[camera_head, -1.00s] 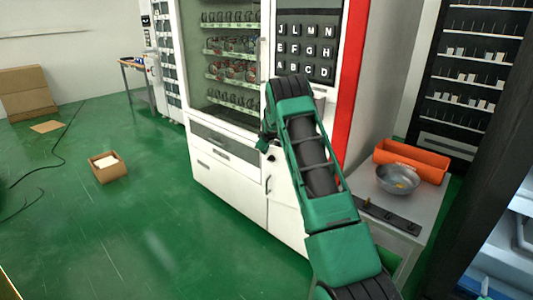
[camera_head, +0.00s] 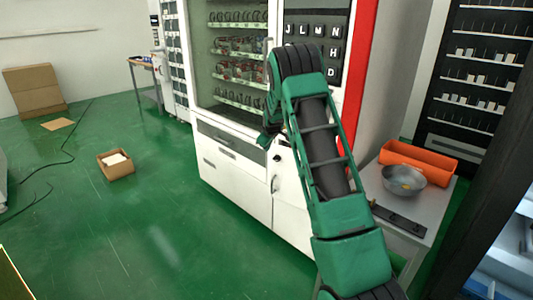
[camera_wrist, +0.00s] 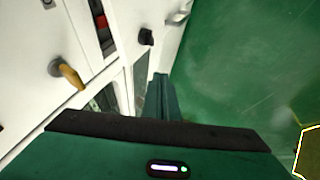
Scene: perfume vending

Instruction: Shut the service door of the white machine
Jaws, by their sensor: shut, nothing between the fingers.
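The white machine (camera_head: 232,178) stands in the middle of the head view, with a glass front above and white panels below. Its lower right white panel (camera_head: 290,215) has a small lock at its left edge; it looks nearly flush, and I cannot tell if it stands ajar. My gripper (camera_head: 268,140) is in front of the machine, partly hidden by my arm. In the wrist view, my shut, empty gripper (camera_wrist: 163,95) is close to the white front, beside a black knob (camera_wrist: 146,36) and a brass-coloured key or latch (camera_wrist: 68,74). Contact cannot be told.
A small side table with a metal bowl (camera_head: 404,180) and an orange bin (camera_head: 418,162) stands right of the machine. An open cardboard box (camera_head: 115,165) lies on the green floor at left. The floor in front of the machine is clear.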

